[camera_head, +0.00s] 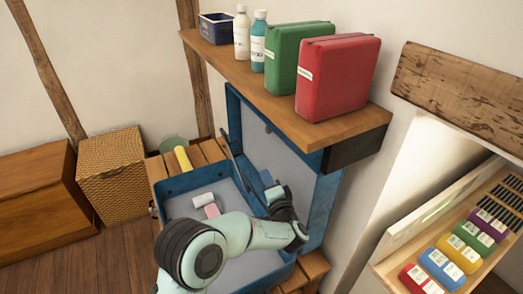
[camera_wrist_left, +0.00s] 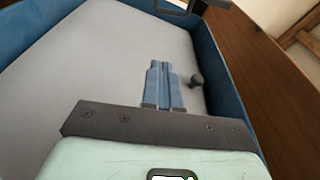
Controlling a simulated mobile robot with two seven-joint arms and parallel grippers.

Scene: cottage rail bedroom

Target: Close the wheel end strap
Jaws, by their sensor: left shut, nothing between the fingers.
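A blue case (camera_head: 163,199) with a grey lining stands open, its lid (camera_head: 325,205) raised at the right under the shelf. A thin dark strip (camera_head: 238,163) runs along the lid side; I cannot tell whether it is the wheel end strap. My left gripper (camera_head: 267,178) is shut and empty, in front of the raised lid. In the left wrist view its blue fingers (camera_wrist_left: 160,68) are together over a grey lined panel (camera_wrist_left: 95,60) with a blue rim. A small dark knob (camera_wrist_left: 196,80) shows just right of them. My arm hides part of the case.
A white roll (camera_head: 203,199) and a pink item (camera_head: 212,211) lie in the case. A wooden shelf (camera_head: 240,60) overhead holds a green case (camera_head: 290,50), a red case (camera_head: 338,78) and bottles. A wicker basket (camera_head: 112,172) stands left. Colourful packs (camera_head: 440,267) lie at right.

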